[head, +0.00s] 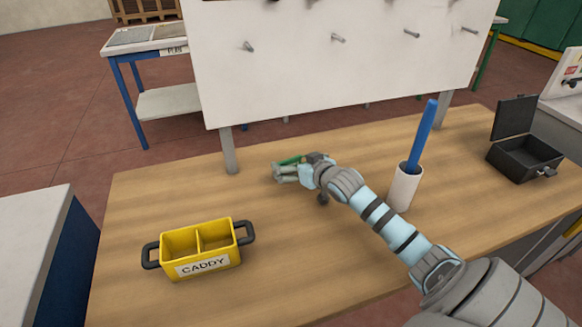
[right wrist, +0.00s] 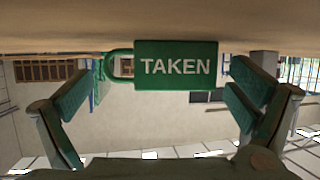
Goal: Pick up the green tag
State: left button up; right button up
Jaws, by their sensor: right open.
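The green tag (right wrist: 176,65), lettered "TAKEN" in white with a loop at its left end, shows in the right wrist view against the wooden surface. It lies between the two spread fingers of my right gripper (right wrist: 170,85), with a visible gap to the right finger; the loop end is close to the left finger. In the head view my right gripper (head: 281,172) is low over the table, behind the caddy and left of the white cup. A green strip shows at the gripper there, mostly hidden by it. My left gripper is out of view.
On the wooden table (head: 130,215) stand a yellow caddy (head: 203,263), a white cup (head: 403,188) with a blue stick (head: 423,135), and an open black box (head: 525,155). A white pegboard (head: 335,75) rises behind. The table's middle front is clear.

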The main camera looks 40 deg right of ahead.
jog(key=shift+c, duration=0.6)
jog(key=c, duration=0.6)
notch_tip(320, 180, up, 10)
jog(key=shift+r+p, duration=0.1)
jog(key=shift+p, duration=0.95)
